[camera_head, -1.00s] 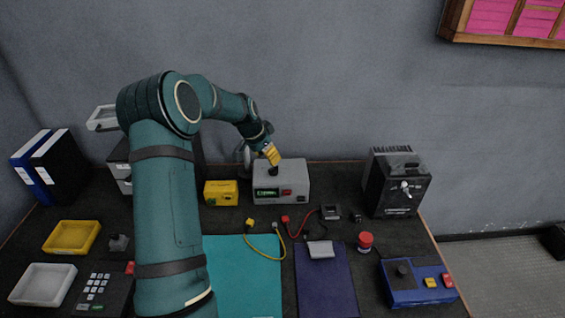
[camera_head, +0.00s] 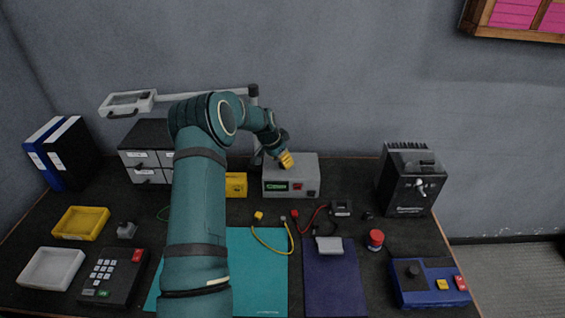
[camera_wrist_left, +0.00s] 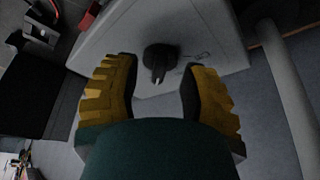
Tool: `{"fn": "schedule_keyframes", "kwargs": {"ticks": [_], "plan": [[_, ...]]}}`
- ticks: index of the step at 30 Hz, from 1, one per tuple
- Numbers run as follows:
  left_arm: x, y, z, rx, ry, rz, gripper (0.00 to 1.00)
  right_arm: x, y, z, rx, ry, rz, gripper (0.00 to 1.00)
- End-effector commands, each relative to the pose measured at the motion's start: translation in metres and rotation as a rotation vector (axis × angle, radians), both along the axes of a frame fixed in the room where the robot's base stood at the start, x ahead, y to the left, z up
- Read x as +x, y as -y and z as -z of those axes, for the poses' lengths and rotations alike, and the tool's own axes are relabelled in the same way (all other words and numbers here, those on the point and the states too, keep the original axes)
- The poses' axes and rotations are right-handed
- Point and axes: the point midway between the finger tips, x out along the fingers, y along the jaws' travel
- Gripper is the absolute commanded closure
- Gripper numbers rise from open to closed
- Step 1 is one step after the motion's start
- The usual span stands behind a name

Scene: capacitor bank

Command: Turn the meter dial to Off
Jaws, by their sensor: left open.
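The meter looks to be the grey box (camera_head: 306,177) with a small green display (camera_head: 277,186) and red switch, at the back middle of the bench. Its black dial knob (camera_wrist_left: 160,60), with a raised pointer ridge, shows on the grey face in the left wrist view. My left gripper (camera_head: 286,161), with yellow fingers, is over the top of the box and hides the knob in the head view. In the wrist view the left gripper (camera_wrist_left: 158,78) is open, with the knob between and just beyond its fingertips. Contact is not visible.
A yellow box (camera_head: 236,184), partly behind my left arm, stands left of the meter. A black power unit (camera_head: 408,182) stands to the right. Yellow and red leads (camera_head: 272,240) lie in front. A lamp arm (camera_head: 205,93) and drawers (camera_head: 145,158) are behind my arm.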

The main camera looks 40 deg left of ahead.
Motion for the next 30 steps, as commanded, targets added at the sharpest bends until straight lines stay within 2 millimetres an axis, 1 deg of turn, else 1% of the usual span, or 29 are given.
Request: {"fn": "schedule_keyframes", "kwargs": {"ticks": [1,4,12,13,14,15,17,30], "plan": [[0.0017,0.0003,0.0041,0.0,0.0,0.0,0.58,0.0002,0.0,0.001,0.0,0.001,0.0,0.59],[0.0033,0.0006,0.0077,0.0,0.0,0.0,0.58,0.0004,0.0,0.0015,0.0,0.001,0.0,0.59],[0.0037,0.0008,0.0084,0.0,0.0,0.0,0.58,0.0005,0.0,0.0013,0.0,0.001,0.0,0.59],[0.0037,0.0008,0.0084,0.0,0.0,0.0,0.55,0.0005,0.0,0.0013,0.0,0.001,0.0,0.59],[0.0037,0.0008,0.0084,0.0,0.0,0.0,0.65,0.0005,0.0,0.0013,0.0,0.001,0.0,0.59],[0.0037,0.0008,0.0084,0.0,0.0,0.0,0.79,0.0004,0.0,0.0013,0.0,0.001,0.0,0.59],[0.0037,0.0008,0.0084,0.0,0.0,0.0,1.0,0.0005,0.0,0.0013,0.0,0.001,0.0,0.59],[0.0036,0.0012,0.0088,0.0,0.0,-0.012,1.0,0.0003,0.0,0.0012,0.0,0.001,0.0,0.59]]}}
